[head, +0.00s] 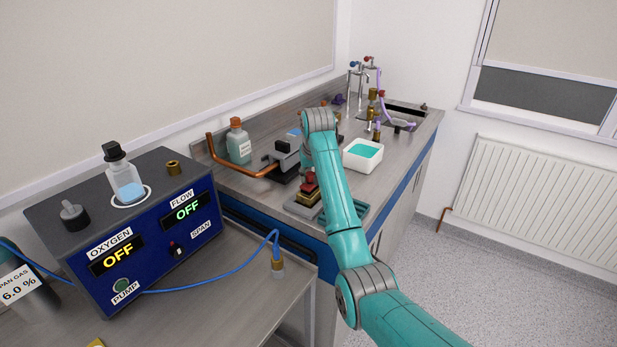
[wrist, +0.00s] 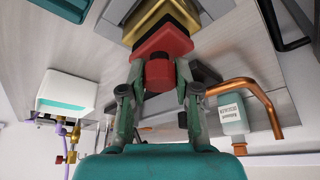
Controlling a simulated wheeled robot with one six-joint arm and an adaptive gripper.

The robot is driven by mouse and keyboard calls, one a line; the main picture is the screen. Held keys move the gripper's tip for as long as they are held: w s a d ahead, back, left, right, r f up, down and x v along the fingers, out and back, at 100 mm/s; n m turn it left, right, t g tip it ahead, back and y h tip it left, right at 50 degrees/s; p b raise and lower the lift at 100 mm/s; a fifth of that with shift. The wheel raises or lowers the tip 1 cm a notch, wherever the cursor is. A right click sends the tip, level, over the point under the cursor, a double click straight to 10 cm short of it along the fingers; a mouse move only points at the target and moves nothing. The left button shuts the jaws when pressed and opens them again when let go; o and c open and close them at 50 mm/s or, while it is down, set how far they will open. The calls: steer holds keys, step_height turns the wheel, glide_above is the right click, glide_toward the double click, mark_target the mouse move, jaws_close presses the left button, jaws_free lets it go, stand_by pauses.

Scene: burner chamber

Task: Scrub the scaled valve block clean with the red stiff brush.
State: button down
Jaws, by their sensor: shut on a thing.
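The red stiff brush (wrist: 165,46) is between the fingers of my gripper (wrist: 158,82) in the wrist view, shut on its red knob. Its head is right against the brass-coloured valve block (wrist: 146,22), apparently touching it; the bristles are hard to make out. In the head view the red brush (head: 309,180) sits above the block (head: 307,196), which rests on a grey plate on the bench. My arm hides most of my gripper in the head view. Scale on the block's faces cannot be made out.
A white tub (head: 362,155) with teal liquid stands behind and to the right. A labelled bottle (head: 239,141) and a copper pipe (head: 254,172) stand to the left. A teal tray (head: 358,210) lies near the bench's front edge. Taps (head: 356,75) are at the back.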

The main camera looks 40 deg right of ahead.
steer(key=shift+w+d+f, duration=0.15)
steer(key=shift+w+d, duration=0.1)
steer(key=shift+d, duration=0.45)
steer(key=shift+s+a, duration=0.3)
steer(key=shift+a, duration=0.45)
steer(key=shift+s+a, duration=0.25)
steer(key=shift+a, duration=0.5)
steer(key=shift+d, duration=0.15)
